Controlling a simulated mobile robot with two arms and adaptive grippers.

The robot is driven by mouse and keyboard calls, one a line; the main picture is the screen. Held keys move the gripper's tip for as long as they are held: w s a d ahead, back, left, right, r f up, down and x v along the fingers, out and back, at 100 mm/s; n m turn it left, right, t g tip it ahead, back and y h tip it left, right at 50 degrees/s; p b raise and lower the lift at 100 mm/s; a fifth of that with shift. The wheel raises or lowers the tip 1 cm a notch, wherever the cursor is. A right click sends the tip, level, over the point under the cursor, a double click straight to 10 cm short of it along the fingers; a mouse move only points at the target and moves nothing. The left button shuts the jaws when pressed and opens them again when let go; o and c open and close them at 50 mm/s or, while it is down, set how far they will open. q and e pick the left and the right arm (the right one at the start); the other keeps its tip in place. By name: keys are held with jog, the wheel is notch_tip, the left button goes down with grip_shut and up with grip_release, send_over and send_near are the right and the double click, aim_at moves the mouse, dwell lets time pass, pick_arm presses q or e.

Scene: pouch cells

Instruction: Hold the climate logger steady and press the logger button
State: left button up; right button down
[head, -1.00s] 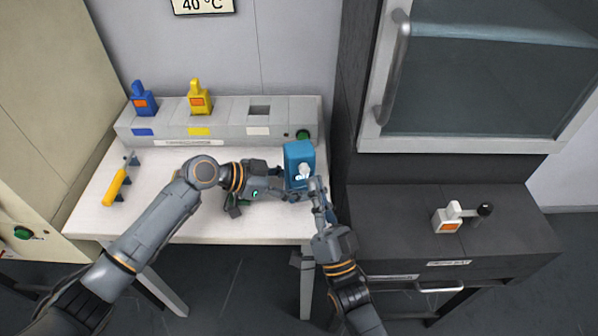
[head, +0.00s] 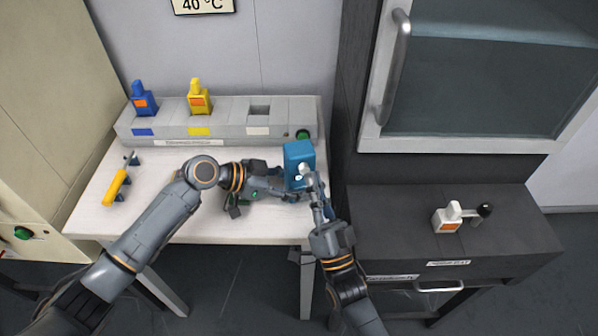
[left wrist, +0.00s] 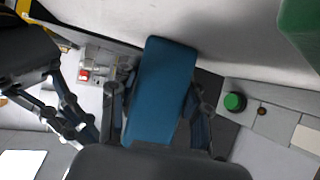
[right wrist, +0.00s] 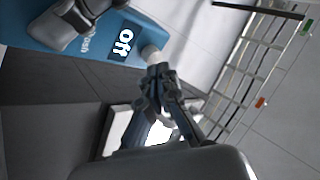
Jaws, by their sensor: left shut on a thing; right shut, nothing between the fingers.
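The climate logger is a blue box (head: 299,152) at the right end of the white table. My left gripper (head: 287,183) is shut on it from the left. In the left wrist view the blue body (left wrist: 158,95) stands between the fingers. My right gripper (head: 308,180) is shut and empty, its tips at the logger's front. In the right wrist view the closed tips (right wrist: 157,76) are at the pale round logger button (right wrist: 151,53); I cannot tell whether it is pressed in. The logger's display (right wrist: 123,42) reads "Off".
A yellow-handled tool (head: 116,186) lies at the table's left.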

pick_arm(q)
jog(key=shift+f, duration=0.15)
pick_arm(e)
jog(key=shift+w, duration=0.1)
dwell(0.4)
jog(key=shift+w+a, duration=0.1)
jog(key=shift+w, duration=0.25)
jog(key=shift+s, duration=0.45)
dwell(0.3)
jog(key=s+d, duration=0.2)
jog(key=s, duration=0.3)
jog(key=shift+s, duration=0.4)
